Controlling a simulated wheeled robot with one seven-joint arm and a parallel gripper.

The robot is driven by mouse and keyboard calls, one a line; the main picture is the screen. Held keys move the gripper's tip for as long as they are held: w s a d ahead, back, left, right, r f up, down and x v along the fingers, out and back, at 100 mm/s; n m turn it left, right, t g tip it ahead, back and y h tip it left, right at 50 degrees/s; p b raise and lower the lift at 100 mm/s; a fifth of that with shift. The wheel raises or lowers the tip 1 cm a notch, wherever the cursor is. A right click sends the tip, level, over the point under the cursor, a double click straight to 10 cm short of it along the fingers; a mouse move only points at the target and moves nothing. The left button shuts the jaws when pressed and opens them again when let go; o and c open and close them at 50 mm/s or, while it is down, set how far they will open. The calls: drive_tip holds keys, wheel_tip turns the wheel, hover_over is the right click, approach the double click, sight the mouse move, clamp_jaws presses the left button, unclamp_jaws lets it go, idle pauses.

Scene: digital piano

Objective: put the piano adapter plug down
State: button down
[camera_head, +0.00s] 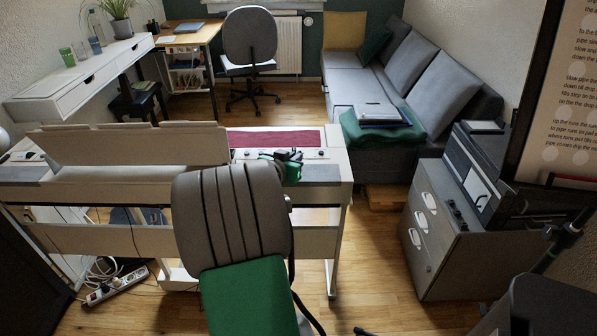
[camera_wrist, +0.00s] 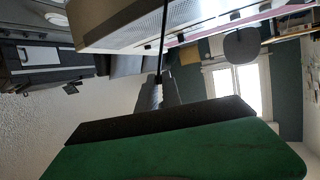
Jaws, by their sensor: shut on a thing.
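In the wrist view my gripper's fingers (camera_wrist: 157,92) are closed together around the small dark adapter plug (camera_wrist: 158,79). A thin black cable (camera_wrist: 163,40) runs from it to the top of the picture, across the pale piano body (camera_wrist: 120,25). The plug cannot be made out in the head view.
A white power strip (camera_head: 115,286) lies on the floor at the left. A grey drawer cabinet (camera_head: 450,235) stands at the right. Wooden floor (camera_head: 375,235) is clear between piano and cabinet.

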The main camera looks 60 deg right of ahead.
drive_tip(key=d+f, duration=0.1)
drive_tip(key=f, duration=0.1)
drive_tip(key=d+f, duration=0.2)
drive_tip(key=shift+w+f, duration=0.1)
drive_tip(key=f, duration=0.3)
drive_tip(key=shift+d+f, duration=0.15)
drive_tip(key=shift+d, duration=0.1)
drive_tip(key=shift+f, duration=0.1)
